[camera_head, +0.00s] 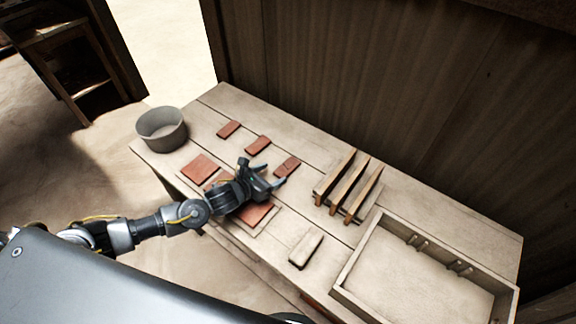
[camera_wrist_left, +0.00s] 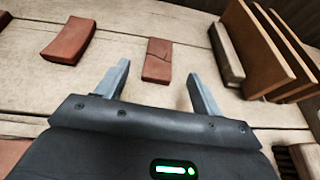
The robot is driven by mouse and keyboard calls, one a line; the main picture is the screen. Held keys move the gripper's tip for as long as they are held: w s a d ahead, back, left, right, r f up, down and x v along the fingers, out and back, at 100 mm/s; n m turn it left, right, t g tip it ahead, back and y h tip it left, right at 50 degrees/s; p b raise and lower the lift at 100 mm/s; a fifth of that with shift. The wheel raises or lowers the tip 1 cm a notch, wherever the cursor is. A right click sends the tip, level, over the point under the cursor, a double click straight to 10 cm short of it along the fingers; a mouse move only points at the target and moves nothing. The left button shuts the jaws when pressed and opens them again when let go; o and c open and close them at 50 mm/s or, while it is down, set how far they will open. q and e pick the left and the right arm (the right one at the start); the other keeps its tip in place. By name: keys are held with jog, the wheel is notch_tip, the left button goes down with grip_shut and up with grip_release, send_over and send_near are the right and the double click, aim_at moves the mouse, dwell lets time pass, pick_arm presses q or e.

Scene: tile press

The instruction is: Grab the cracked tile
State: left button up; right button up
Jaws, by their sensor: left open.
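The cracked tile (camera_head: 287,166) is a small red-brown tile lying flat on the table, the rightmost in a row of small tiles. In the left wrist view the cracked tile (camera_wrist_left: 158,60) shows a dark crack line across it. My left gripper (camera_head: 262,173) is open and empty, just in front of this tile. In the left wrist view the gripper's two fingers (camera_wrist_left: 158,74) point toward the tile, one on either side of it in the picture; the tile looks a little beyond them. My right gripper is not in view.
Two other small tiles (camera_head: 258,145) (camera_head: 228,129) lie to the left. Larger red tiles (camera_head: 200,167) lie partly under my left arm. A rack with upright wooden boards (camera_head: 345,185) stands close on the right. A pot (camera_head: 162,135), a pale block (camera_head: 305,248) and a walled tray (camera_head: 415,290) are farther off.

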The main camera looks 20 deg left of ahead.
aim_at(291, 163)
pick_arm(q)
jog(key=x, duration=0.3)
jog(key=shift+w+f, duration=0.1)
jog(key=shift+w, duration=0.1)
jog(key=shift+w+d+p, duration=0.15)
jog(key=shift+w+p, duration=0.1)
jog(key=shift+p, duration=0.25)
jog(key=p+x, duration=0.1)
jog(key=x, duration=0.2)
jog(key=shift+w+d, duration=0.1)
jog(key=shift+w, duration=0.05)
jog(key=shift+w+d+f, duration=0.2)
jog(key=shift+w+f, duration=0.2)
jog(key=shift+w, duration=0.05)
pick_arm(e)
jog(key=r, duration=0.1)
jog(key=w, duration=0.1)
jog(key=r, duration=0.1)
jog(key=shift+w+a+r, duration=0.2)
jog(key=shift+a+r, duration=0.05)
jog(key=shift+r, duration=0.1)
pick_arm(q)
jog(key=c, duration=1.1)
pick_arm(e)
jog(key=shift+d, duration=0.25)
pick_arm(q)
jog(key=shift+r, duration=0.1)
